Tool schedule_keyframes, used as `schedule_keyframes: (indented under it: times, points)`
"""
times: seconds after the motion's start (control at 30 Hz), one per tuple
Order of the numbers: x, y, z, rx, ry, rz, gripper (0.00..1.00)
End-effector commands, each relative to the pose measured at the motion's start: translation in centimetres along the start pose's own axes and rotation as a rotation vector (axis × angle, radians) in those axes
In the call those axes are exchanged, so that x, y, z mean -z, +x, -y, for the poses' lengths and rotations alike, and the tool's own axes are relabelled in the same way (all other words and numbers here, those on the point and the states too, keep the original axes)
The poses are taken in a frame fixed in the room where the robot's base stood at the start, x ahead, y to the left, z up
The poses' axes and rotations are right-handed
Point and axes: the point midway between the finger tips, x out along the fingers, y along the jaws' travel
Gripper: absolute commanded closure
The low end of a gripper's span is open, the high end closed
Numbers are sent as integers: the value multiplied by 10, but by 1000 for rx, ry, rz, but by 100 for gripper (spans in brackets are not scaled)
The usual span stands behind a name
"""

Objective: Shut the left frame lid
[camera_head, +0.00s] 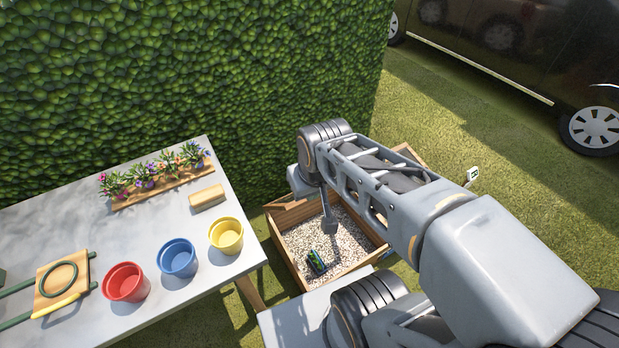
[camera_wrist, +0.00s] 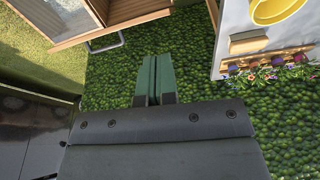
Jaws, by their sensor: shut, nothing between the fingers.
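The wooden frame (camera_head: 286,256) stands on the grass right of the table, with gravel inside; its left part is uncovered in the head view. My arm hides much of the frame and its far right side. In the wrist view the frame shows at top left, with a wood-edged pane (camera_wrist: 72,14), a wooden rail and a metal bar (camera_wrist: 104,46) beside it. I cannot tell which piece is the left lid. My gripper (camera_wrist: 157,76) has green fingers pressed together, empty and apart from the frame, in front of the hedge. In the head view its fingertips are not clearly visible.
The hedge (camera_head: 180,80) stands behind the frame. The table (camera_head: 80,230) on the left holds red, blue and yellow pots (camera_head: 226,236) and a flower row (camera_head: 155,178). A small green object (camera_head: 316,262) lies on the gravel. A dark car (camera_head: 520,50) is beyond the grass.

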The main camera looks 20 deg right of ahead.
Motion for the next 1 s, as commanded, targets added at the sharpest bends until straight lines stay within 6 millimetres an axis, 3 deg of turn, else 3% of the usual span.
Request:
schedule_keyframes:
  times: [0.27,0.5,0.8,1.0]
  points:
    - [88,47,-2,-1,-46,143,100]
    - [145,112,-11,0,-72,276,100]
    - [180,184,-15,6,-102,385,100]
    - [186,206,-15,8,-112,414,100]
